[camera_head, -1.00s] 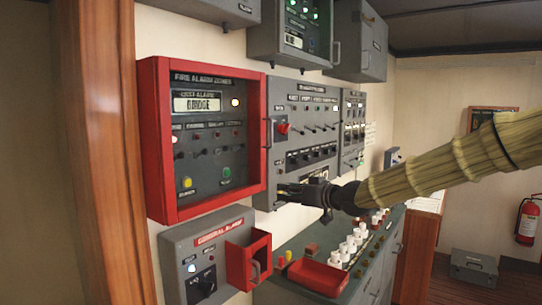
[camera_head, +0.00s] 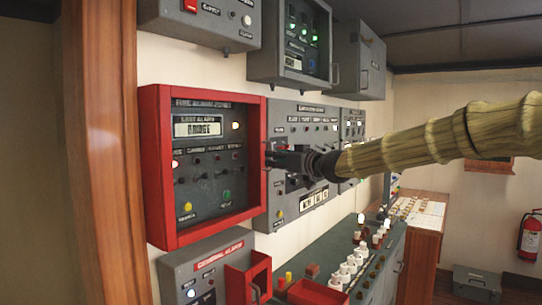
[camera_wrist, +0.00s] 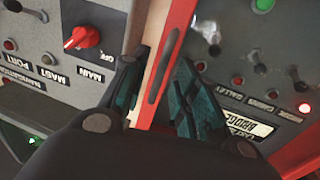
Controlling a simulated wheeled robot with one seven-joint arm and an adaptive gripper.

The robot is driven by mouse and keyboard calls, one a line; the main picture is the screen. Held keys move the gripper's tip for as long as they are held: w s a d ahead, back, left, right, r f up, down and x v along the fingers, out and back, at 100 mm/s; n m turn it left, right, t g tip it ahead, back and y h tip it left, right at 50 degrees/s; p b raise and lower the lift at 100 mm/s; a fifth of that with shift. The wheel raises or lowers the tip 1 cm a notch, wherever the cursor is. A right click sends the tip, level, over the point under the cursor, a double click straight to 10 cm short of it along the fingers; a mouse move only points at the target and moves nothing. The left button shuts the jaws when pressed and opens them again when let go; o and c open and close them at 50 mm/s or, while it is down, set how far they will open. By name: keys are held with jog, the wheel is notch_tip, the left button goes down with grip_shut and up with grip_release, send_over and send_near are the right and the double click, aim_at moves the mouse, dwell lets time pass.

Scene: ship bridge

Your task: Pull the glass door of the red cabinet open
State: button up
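The red cabinet (camera_head: 155,150) hangs on the wall at left, its glass door (camera_head: 210,160) shut over a panel of lamps and switches. My gripper (camera_head: 274,158) is at the door's right edge, about mid-height. In the wrist view, my gripper (camera_wrist: 160,88) is open, one finger on each side of the red door edge. A dark, elongated handle (camera_wrist: 164,66) on that edge lies between the fingers, slightly beyond the tips. I cannot tell whether a finger touches it. In the head view the gripper covers the handle.
A grey switch panel (camera_head: 300,122) is just right of the cabinet, behind the gripper. Grey boxes (camera_head: 290,40) hang above. A general alarm box (camera_head: 185,268) with an open red cover (camera_head: 250,283) sits below. A console (camera_head: 375,255) with white knobs stands at lower right.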

jog(key=shift+x, duration=1.25)
grip_shut()
